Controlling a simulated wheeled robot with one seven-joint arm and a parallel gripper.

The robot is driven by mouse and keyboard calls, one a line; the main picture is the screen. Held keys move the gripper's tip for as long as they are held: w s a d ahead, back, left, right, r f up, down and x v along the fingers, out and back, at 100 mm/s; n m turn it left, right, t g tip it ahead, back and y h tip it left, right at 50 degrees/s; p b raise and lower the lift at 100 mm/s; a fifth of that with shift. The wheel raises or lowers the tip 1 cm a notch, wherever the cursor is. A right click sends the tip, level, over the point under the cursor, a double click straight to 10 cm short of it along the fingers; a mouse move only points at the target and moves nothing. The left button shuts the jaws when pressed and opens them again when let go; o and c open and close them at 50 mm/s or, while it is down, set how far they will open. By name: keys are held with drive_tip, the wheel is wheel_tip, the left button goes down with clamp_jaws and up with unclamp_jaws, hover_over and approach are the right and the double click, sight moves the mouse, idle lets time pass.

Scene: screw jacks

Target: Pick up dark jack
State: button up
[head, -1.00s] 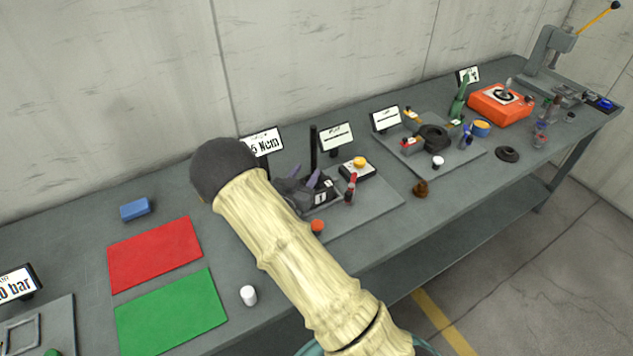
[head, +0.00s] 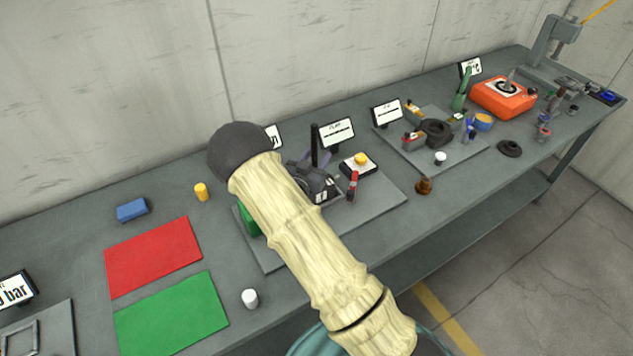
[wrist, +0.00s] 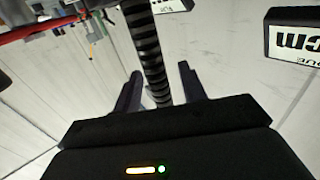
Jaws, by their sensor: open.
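The dark jack (head: 314,148) stands on a grey board mid-bench in the head view. Its upright black post shows, and the lower part is mostly hidden by my arm and gripper. In the wrist view the ribbed dark screw (wrist: 144,35) runs down between my two fingers. My gripper (wrist: 160,72) is open, with one finger on each side of the screw and a gap visible on the right. I cannot tell whether the left finger touches it. In the head view my gripper (head: 314,176) is dark against the jack and hard to separate from it.
A red tool (head: 352,186) and a box with a yellow button (head: 359,163) stand close to the right of the jack. Signs (head: 336,132) stand behind. Red (head: 152,256) and green (head: 172,315) mats lie left, with a white cylinder (head: 250,298) beside them.

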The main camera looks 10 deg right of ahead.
drive_tip(key=shift+s+a+r, duration=0.1)
drive_tip(key=shift+s+a, duration=0.3)
drive_tip(key=shift+s, duration=0.05)
drive_tip(key=shift+d, duration=0.15)
clamp_jaws()
drive_tip(key=shift+w, duration=0.1)
idle(0.9)
drive_tip(key=shift+w+r, duration=0.2)
drive_tip(key=shift+r, duration=0.15)
